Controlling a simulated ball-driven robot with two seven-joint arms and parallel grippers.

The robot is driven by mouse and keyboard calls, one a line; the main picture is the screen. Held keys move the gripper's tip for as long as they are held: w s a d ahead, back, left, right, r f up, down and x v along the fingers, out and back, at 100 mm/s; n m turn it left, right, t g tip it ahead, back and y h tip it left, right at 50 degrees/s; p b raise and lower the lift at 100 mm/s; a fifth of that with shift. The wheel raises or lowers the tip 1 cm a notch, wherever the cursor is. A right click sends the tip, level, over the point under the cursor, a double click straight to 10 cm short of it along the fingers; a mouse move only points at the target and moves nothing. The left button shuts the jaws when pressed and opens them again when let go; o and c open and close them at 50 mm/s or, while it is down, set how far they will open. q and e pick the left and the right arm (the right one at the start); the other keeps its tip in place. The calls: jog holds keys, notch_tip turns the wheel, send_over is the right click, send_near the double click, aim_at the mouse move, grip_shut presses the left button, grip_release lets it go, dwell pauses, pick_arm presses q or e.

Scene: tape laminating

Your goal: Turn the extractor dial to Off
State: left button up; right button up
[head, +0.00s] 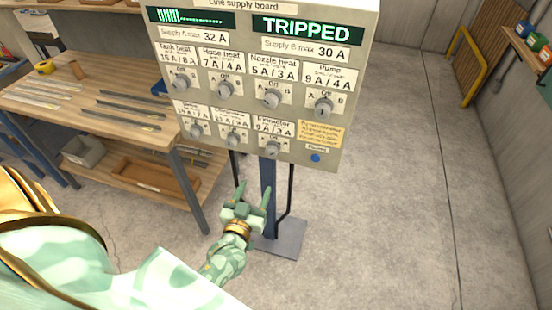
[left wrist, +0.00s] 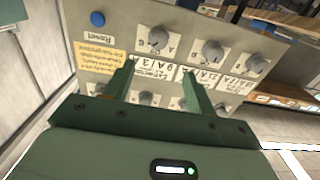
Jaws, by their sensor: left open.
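The extractor dial (head: 271,149) is a grey knob, the rightmost in the lower row of the board (head: 345,100), under a label reading 9 A / 3 A. Its marks include A, Off and B; I cannot tell which one it points to. It shows upside down in the left wrist view (left wrist: 158,40), beyond my fingertips. My left gripper (head: 254,188) is open and empty, below the board's lower edge in the head view. In the left wrist view my left gripper (left wrist: 158,70) has its fingers spread toward the extractor label, apart from the dial. My right gripper is not in view.
Other dials (head: 233,140) sit close to the left and above. A blue Reset button (head: 315,158) and yellow note (head: 320,133) are at the right. The right display (head: 306,30) reads TRIPPED. A workbench (head: 100,105) stands at left; the floor at right is clear.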

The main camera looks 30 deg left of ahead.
aim_at(270, 155)
pick_arm(q)
jog(key=b+x, duration=0.5)
jog(key=x, duration=0.8)
jog(key=shift+d+f+b, duration=0.15)
jog(key=shift+f+b, duration=0.05)
jog(key=shift+b, duration=0.15)
jog(key=shift+w+r, duration=0.15)
jog(key=shift+w, duration=0.4)
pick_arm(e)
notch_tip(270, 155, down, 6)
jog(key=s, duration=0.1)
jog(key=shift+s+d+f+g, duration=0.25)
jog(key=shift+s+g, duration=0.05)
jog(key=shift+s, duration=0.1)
pick_arm(q)
jog(key=c, duration=1)
